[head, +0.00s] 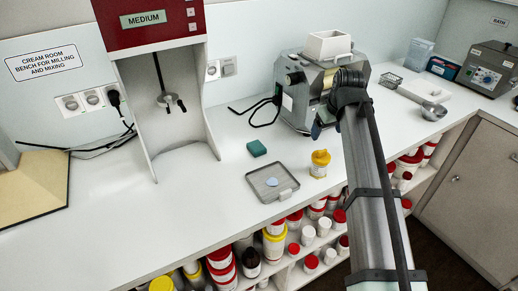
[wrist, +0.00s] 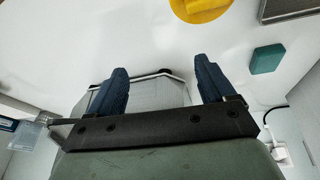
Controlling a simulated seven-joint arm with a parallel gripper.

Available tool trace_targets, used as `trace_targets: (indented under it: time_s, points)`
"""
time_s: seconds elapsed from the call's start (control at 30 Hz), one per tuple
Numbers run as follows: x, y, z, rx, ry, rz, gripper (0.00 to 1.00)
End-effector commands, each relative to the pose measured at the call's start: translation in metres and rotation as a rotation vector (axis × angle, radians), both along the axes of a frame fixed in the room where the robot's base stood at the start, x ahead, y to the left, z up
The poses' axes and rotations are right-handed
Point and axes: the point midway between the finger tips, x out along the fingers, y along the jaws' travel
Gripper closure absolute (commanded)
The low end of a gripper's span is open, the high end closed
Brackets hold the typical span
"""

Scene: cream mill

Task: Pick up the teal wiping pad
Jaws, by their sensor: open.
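The teal wiping pad (head: 257,148) is a small block lying on the white bench, behind a grey tray. It also shows in the wrist view (wrist: 267,59) at the upper right, to the right of my fingers and apart from them. My gripper (wrist: 160,80) is open, with two dark blue fingers spread and nothing between them. In the head view my arm reaches over the bench from the lower right, and its end (head: 318,128) is in front of the grey mill, to the right of the pad. The fingertips are mostly hidden there.
The grey tray (head: 291,192) with a pale round disc (head: 271,182) lies in front of the pad. A yellow-lidded jar (head: 320,160) stands right of the tray. The grey mill (head: 302,105) and a black cable (head: 262,112) are behind.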

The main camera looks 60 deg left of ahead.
Motion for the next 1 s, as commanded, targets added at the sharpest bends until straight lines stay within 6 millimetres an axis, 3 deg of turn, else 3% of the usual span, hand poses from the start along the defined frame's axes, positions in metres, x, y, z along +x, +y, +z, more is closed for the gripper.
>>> trace_targets:
  time_s: [0.03, 0.2, 0.4, 0.63, 1.0]
  points:
    - [-0.027, 0.016, 0.006, 0.012, 0.008, 0.03, 0.17]
    - [-0.102, 0.052, 0.02, 0.044, 0.041, 0.106, 0.17]
    - [-0.16, 0.074, 0.032, 0.067, 0.068, 0.165, 0.17]
    - [-0.178, 0.084, 0.027, 0.073, 0.08, 0.181, 0.17]
    - [-0.177, 0.107, -0.028, 0.072, 0.079, 0.181, 0.17]
